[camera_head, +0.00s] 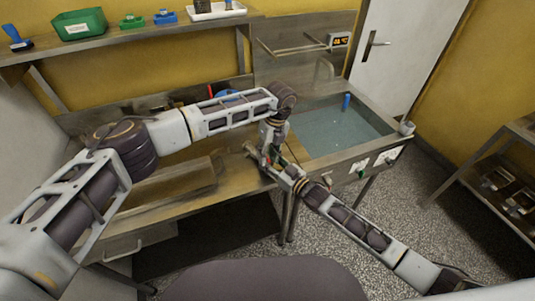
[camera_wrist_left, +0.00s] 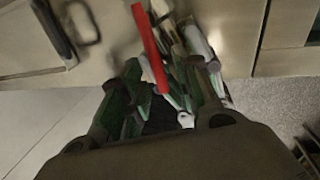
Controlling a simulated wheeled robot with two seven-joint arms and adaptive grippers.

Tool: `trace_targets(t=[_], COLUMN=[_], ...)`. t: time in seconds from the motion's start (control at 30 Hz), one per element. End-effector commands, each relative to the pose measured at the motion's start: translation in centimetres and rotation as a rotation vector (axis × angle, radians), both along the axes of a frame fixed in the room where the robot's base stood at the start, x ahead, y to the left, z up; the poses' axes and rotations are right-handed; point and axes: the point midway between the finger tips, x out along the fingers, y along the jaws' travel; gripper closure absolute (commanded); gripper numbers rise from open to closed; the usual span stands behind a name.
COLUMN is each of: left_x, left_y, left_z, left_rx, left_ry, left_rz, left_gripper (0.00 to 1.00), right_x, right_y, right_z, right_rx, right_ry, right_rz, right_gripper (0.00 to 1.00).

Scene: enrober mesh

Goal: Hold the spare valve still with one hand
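My left gripper (camera_head: 268,152) reaches down over the bench front, just left of the sink. In the left wrist view its two dark fingers stand apart (camera_wrist_left: 163,90), with a red bar-shaped handle (camera_wrist_left: 150,45) and small metal parts between them. The red handle looks like part of the spare valve, but its body is mostly hidden. I cannot tell whether the fingers press on it. My right gripper (camera_head: 277,170) comes in from the lower right and meets the left one at the same spot. Its fingers are too small and overlapped to read.
The water-filled sink (camera_head: 385,143) holds a blue upright item (camera_head: 346,101). The steel bench (camera_head: 230,181) is mostly clear in front. A shelf above carries a green bin (camera_head: 80,24) and a white tray (camera_head: 215,11). A rack (camera_head: 490,160) stands at the right.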

Motion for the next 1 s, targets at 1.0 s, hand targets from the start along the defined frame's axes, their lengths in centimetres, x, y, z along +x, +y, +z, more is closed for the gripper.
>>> trace_targets(t=[1.0], left_x=[0.54], left_y=[-0.88], left_z=[0.05], left_rx=[-0.001], left_ry=[0.0], left_rz=[0.138], left_gripper=[1.0], right_x=[-0.01], right_y=[0.01], right_z=[0.01], right_rx=[0.0], right_ry=[0.0], right_rz=[0.0], right_gripper=[1.0])
